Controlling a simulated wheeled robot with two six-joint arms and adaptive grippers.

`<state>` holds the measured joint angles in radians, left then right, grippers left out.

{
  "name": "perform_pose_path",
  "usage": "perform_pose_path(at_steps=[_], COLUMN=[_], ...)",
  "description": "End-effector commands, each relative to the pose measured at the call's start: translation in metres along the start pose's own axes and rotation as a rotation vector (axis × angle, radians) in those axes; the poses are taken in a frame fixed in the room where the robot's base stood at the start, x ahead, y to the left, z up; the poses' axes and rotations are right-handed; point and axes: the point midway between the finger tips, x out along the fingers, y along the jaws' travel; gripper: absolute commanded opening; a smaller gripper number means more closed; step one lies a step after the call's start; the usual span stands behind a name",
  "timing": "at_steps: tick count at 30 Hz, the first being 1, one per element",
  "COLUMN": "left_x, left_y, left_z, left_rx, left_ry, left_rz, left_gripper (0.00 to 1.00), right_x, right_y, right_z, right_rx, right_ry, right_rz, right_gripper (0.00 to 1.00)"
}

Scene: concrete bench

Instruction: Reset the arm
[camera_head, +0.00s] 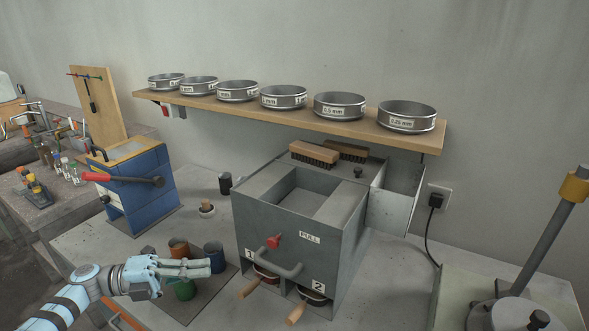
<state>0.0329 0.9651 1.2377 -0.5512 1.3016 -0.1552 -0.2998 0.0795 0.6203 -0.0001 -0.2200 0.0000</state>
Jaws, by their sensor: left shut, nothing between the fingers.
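My left arm comes in from the lower left in the head view. My left gripper (207,268) is shut and empty, with its fingers pointing right. It is in front of several small coloured cups on a dark mat (217,290) and hides part of them. An orange-brown cup (179,247) and a blue cup (214,254) stand behind the fingers. A green cup (184,290) shows below them. My right gripper is not in view.
A grey metal box (285,238) with a handle and "PULL" label stands right of the gripper. Two wooden-handled brushes lie on it. Several sieves line a wall shelf (285,112). A blue box (142,190) stands at the left. A grey pole rises at the right.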

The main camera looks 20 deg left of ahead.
Motion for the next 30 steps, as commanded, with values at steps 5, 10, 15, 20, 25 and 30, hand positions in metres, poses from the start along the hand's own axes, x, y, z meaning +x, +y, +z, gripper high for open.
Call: perform_pose_path(at_steps=[5,10,15,20,25,30], left_x=[0.014,0.056,0.038,0.015,0.002,-0.007], left_y=[0.004,0.03,0.104,0.162,0.19,0.198], left_z=[0.006,0.034,0.014,-0.055,-0.133,-0.207], left_rx=[-0.031,-0.296,-0.819,-1.2,-1.481,-1.692], left_ry=[-0.076,-0.51,-1.071,-1.382,-1.571,-1.694], left_rz=[-0.035,-0.194,-0.232,-0.122,0.03,0.2], left_gripper=[0.0,0.0,0.0,0.0,0.0,0.0], right_x=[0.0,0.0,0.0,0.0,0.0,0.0], right_y=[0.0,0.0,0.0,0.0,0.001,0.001], right_z=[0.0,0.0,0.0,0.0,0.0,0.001], right_rx=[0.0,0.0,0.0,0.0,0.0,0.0], right_ry=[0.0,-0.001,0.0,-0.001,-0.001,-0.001], right_rz=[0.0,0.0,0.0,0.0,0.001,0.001], right_gripper=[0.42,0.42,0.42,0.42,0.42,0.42])
